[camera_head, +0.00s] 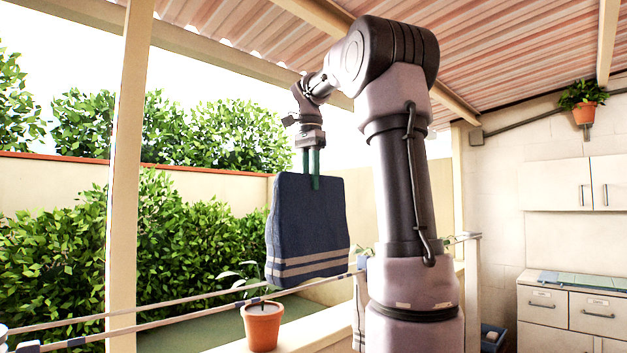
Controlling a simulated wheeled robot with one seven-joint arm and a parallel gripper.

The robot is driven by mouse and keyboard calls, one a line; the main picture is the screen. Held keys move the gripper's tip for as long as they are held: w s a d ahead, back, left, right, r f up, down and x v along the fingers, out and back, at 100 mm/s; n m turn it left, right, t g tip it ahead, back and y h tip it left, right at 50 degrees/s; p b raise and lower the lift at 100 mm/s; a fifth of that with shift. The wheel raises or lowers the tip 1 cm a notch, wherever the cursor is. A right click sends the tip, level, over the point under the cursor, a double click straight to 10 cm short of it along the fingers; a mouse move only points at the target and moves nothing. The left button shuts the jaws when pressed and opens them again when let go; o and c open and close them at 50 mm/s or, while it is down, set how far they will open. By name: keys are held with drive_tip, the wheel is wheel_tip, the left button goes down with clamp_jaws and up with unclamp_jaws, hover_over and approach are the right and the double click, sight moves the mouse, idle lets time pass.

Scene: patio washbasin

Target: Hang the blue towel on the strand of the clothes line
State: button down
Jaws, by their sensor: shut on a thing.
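The blue towel (306,228), with pale grey stripes near its lower edge, hangs from my gripper (311,176) in the middle of the view. My gripper points down and is shut on the towel's top edge; one green finger shows in front of the cloth, and the other goes behind it. The clothes line has two strands, an upper one (180,300) and a lower one (160,323), running from the lower left up toward the right. The towel's lower edge is close to the strands in the picture; I cannot tell whether they touch.
A terracotta pot (262,326) stands on the ledge below the towel. A wooden post (124,180) rises at the left. Cabinets (570,310) stand at the right. A hedge (180,235) grows behind the line. My arm hides part of the right side.

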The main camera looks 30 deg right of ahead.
drive_tip(key=shift+w+a, duration=0.25)
drive_tip(key=shift+w, duration=0.45)
drive_tip(key=shift+w+a, duration=0.25)
drive_tip(key=shift+w, duration=0.45)
drive_tip(key=shift+f, duration=0.15)
wheel_tip(320, 180, down, 28)
drive_tip(key=shift+f, duration=0.1)
idle(0.9)
drive_tip(key=c, duration=0.6)
unclamp_jaws()
